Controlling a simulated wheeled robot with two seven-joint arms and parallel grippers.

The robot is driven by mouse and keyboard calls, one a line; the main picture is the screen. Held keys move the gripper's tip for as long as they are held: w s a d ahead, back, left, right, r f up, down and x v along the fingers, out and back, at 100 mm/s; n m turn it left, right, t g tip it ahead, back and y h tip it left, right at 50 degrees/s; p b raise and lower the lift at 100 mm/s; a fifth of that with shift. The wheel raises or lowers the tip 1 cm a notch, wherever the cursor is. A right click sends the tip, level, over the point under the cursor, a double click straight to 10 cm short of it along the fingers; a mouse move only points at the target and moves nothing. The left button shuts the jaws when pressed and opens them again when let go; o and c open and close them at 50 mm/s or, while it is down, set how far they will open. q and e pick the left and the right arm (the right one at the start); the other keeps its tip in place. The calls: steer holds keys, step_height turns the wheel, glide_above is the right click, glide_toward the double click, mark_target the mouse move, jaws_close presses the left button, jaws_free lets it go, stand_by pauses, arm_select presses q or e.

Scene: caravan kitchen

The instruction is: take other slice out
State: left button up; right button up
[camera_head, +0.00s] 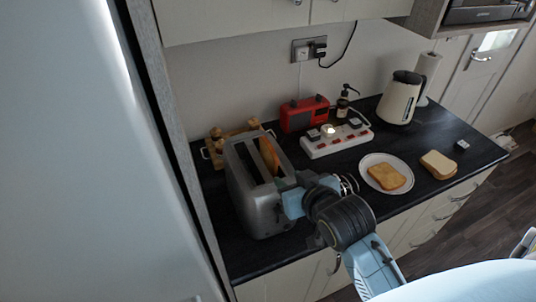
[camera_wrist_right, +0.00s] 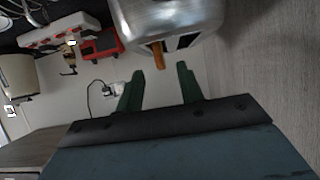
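The silver toaster (camera_head: 262,215) stands on the dark worktop. A browned slice (camera_head: 269,155) sticks up from its right slot; the left slot looks empty. The slice also shows in the right wrist view (camera_wrist_right: 158,55), below the toaster's metal body (camera_wrist_right: 175,18). My right gripper (camera_wrist_right: 159,68) is open and empty, its two dark fingers pointing towards the slice, apart from it. In the head view its fingers are mostly hidden beside the toaster's right side. Another toasted slice (camera_head: 387,176) lies on a white plate (camera_head: 366,162) to the right. My left gripper is not in view.
Untoasted bread (camera_head: 438,165) lies right of the plate. A wooden rack (camera_head: 216,146) stands behind the toaster. A tall pale panel is close left.

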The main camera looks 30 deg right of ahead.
mark_target(269, 151)
steer(key=shift+w+d+r+t, duration=0.15)
steer(key=shift+w+r+t, duration=0.35)
steer(key=shift+w+r, duration=0.4)
steer(key=x, duration=0.7)
steer(key=shift+w+f+p, duration=0.15)
steer(key=shift+f+p, duration=0.05)
steer(key=shift+p, duration=0.15)
steer(key=x, duration=0.2)
steer(key=p+x, duration=0.1)
steer(key=x, duration=0.1)
steer(key=shift+w+d+r, duration=0.15)
steer(key=shift+d, duration=0.15)
steer(key=shift+w+f, duration=0.3)
steer(key=shift+w, duration=0.25)
jaws_close()
